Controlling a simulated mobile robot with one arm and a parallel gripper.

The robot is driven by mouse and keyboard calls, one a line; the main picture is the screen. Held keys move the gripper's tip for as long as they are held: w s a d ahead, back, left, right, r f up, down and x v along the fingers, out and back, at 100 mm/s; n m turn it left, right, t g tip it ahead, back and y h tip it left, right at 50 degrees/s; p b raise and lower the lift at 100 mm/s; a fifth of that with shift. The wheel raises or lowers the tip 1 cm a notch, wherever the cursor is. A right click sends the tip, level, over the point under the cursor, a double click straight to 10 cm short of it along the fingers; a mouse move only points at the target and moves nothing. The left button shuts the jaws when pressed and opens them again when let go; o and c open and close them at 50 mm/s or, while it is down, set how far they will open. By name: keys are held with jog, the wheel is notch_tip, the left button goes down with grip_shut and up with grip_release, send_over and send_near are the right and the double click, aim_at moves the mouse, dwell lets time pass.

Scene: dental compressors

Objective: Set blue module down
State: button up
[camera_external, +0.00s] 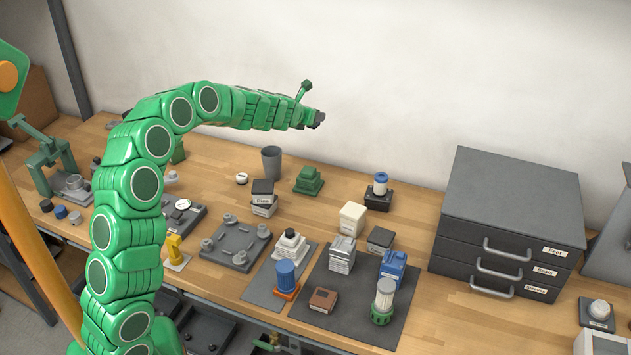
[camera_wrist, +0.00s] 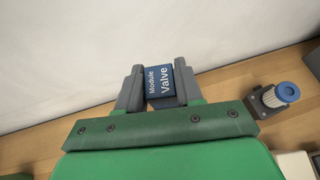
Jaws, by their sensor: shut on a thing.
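My gripper (camera_wrist: 158,98) is shut on a blue module (camera_wrist: 160,80) with white lettering "Module Valve"; the module sits between the two grey fingers in the wrist view. In the external view my gripper (camera_external: 317,119) is at the end of the outstretched green arm, raised above the bench and near the back wall. The held module can hardly be made out there, and its underside is hidden.
The wooden bench (camera_external: 335,180) has some bare room near the wall. Below are a grey cup (camera_external: 271,162), a green block (camera_external: 309,180) and a blue-topped filter (camera_external: 380,184). Several parts lie on dark mats (camera_external: 350,325). Grey drawers (camera_external: 510,215) stand at right.

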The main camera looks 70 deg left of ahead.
jog(key=s+a+f+n+g+y, duration=0.1)
jog(key=s+a+n+g+y, duration=0.1)
jog(key=s+a+n+g, duration=0.35)
jog(key=s+a+n+g+y, duration=0.25)
jog(key=s+a, duration=0.35)
jog(key=s, duration=0.5)
jog(key=s+a+f+n+g, duration=0.25)
jog(key=s+n+g, duration=0.45)
jog(key=s, duration=1.2)
jog(key=shift+w+d+f, duration=0.1)
jog(key=shift+f, duration=4.5)
jog(key=shift+w+d+f, duration=0.1)
jog(key=shift+f, duration=4.5)
jog(key=shift+f, duration=0.15)
jog(key=o, duration=1)
jog(key=shift+o, duration=0.2)
